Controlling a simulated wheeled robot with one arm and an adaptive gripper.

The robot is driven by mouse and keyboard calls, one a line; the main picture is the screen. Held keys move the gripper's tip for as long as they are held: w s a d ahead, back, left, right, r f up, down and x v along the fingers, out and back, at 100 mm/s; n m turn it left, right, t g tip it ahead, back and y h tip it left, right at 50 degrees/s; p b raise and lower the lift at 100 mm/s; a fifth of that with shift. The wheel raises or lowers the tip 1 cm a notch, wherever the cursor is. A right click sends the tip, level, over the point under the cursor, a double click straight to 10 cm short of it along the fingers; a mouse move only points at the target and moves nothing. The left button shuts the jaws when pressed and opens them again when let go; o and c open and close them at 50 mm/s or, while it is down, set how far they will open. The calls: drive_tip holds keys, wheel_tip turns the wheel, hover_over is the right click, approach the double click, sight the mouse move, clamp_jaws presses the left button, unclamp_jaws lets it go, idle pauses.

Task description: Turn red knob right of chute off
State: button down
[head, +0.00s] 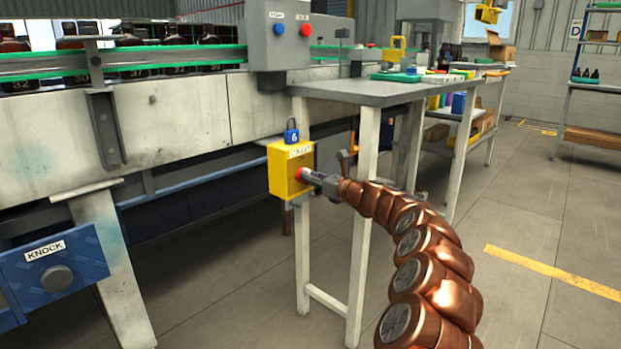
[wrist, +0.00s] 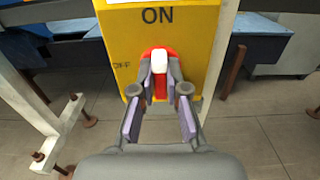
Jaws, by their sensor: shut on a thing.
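A yellow switch box (head: 280,172) hangs at the table's near left leg, with a small label that is hard to read. Its red knob (head: 300,174) faces my gripper (head: 315,179). In the wrist view, the box (wrist: 196,45) reads ON above the knob and OFF to its left. The red knob (wrist: 160,54) has a white mark at its top, on the side toward ON. My gripper (wrist: 158,92) has its two fingers on either side of the knob and is shut on it. The fingers hide the knob's lower sides.
A blue padlock (head: 291,131) marked 6 sits on top of the yellow box. A grey control box (head: 283,42) with blue and red buttons stands above. A blue unit (head: 55,268) labelled KNOCK is at left, under the bottle conveyor (head: 150,125). The floor at right is clear.

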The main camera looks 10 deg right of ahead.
drive_tip(key=shift+n, duration=0.4)
drive_tip(key=n+b, duration=0.2)
drive_tip(key=n, duration=0.3)
drive_tip(key=n+b, duration=0.2)
drive_tip(key=n, duration=0.4)
drive_tip(key=n+b, duration=0.2)
drive_tip(key=n, duration=0.4)
drive_tip(key=shift+s+a+f, duration=0.15)
drive_tip(key=shift+a+f, duration=0.1)
drive_tip(key=shift+f, duration=0.05)
idle(0.4)
drive_tip(key=c, duration=1.2)
unclamp_jaws()
drive_tip(key=shift+d, duration=0.1)
